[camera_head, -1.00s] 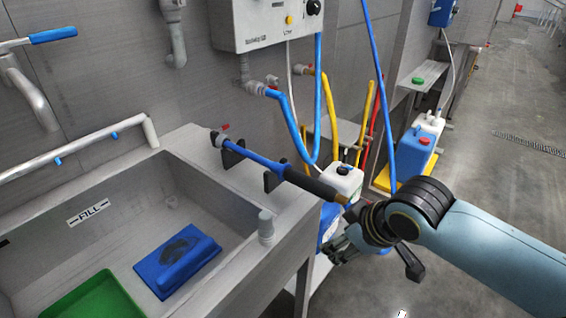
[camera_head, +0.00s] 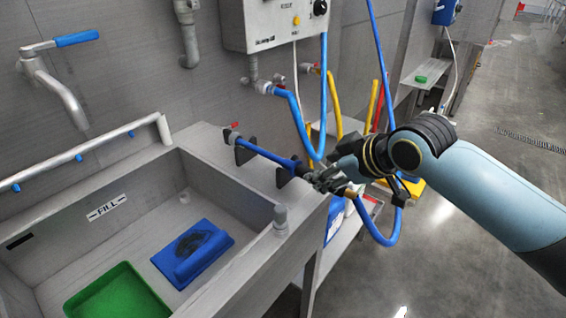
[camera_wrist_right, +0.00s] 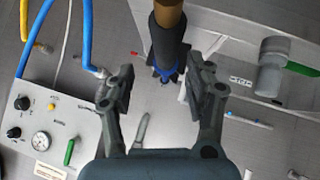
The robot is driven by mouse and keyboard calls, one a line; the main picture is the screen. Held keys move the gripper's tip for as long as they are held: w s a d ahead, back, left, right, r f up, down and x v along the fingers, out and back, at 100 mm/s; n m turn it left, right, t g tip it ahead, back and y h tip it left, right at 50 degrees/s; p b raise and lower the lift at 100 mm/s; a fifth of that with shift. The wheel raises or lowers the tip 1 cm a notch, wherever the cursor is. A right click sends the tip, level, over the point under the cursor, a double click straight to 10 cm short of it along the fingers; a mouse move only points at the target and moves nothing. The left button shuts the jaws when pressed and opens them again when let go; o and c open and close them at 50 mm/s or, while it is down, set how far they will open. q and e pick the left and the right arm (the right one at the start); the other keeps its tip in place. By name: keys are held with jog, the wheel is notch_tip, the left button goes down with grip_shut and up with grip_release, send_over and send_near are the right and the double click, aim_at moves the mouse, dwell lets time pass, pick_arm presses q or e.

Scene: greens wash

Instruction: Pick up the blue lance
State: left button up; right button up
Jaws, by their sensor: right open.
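The blue lance (camera_head: 262,152) lies across two black brackets on the sink's right-hand rim, its grip end pointing right. My right gripper (camera_head: 328,180) is at the lance's dark grip, hiding part of it in the head view. In the right wrist view the dark grip with its brown end (camera_wrist_right: 168,40) comes down from the top between the two fingers of my right gripper (camera_wrist_right: 160,82). The fingers are open, with visible gaps beside the grip. My left gripper is not in view.
Blue hoses (camera_head: 323,90) hang behind my right gripper, below a control box (camera_head: 275,22). Floor at right is clear.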

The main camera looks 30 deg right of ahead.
aim_at(286, 164)
jog(key=x, duration=0.2)
jog(key=a+x, duration=0.1)
jog(key=x, duration=0.1)
jog(key=shift+w+f, duration=0.4)
jog(key=shift+s, duration=0.1)
jog(key=shift+c, duration=0.3)
jog(key=shift+r, duration=0.1)
jog(key=c, duration=0.7)
